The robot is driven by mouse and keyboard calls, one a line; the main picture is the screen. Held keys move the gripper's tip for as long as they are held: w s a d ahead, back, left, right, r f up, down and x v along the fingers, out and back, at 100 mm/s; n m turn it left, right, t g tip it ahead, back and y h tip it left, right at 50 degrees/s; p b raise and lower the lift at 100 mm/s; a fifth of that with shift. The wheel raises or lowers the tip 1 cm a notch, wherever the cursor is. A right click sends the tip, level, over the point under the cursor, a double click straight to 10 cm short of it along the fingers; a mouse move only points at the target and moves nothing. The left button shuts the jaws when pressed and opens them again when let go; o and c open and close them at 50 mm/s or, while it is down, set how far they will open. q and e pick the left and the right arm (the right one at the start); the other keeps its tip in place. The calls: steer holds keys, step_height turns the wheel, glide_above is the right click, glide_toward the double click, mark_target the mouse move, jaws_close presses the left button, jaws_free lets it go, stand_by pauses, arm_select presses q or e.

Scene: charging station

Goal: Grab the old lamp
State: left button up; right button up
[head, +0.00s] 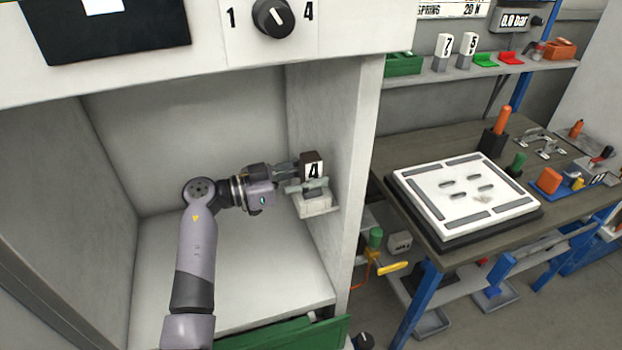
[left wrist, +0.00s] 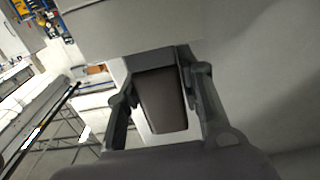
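A dark brown block with a white label "4" (head: 312,168), which I take to be the old lamp, stands upright in a light holder (head: 316,205) on the right inner wall of the cabinet. My left gripper (head: 298,178) reaches it from the left, with one finger on the near side and one on the far side. In the left wrist view the dark block (left wrist: 161,103) lies between the spread fingers of the left gripper (left wrist: 162,118), with narrow gaps seen at its sides. Contact at the fingertips is not clear. My right gripper is not in view.
The cabinet's right wall (head: 335,110) is close to the gripper. The cabinet floor (head: 250,270) is clear apart from my arm. At right, a workbench (head: 420,145) bears a white panel (head: 465,190) and several tools. A shelf above holds blocks "7" (head: 442,52) and "5" (head: 467,50).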

arm_select(q)
steer(key=c, duration=0.6)
steer(key=shift+c, duration=0.6)
steer(key=shift+r, duration=0.1)
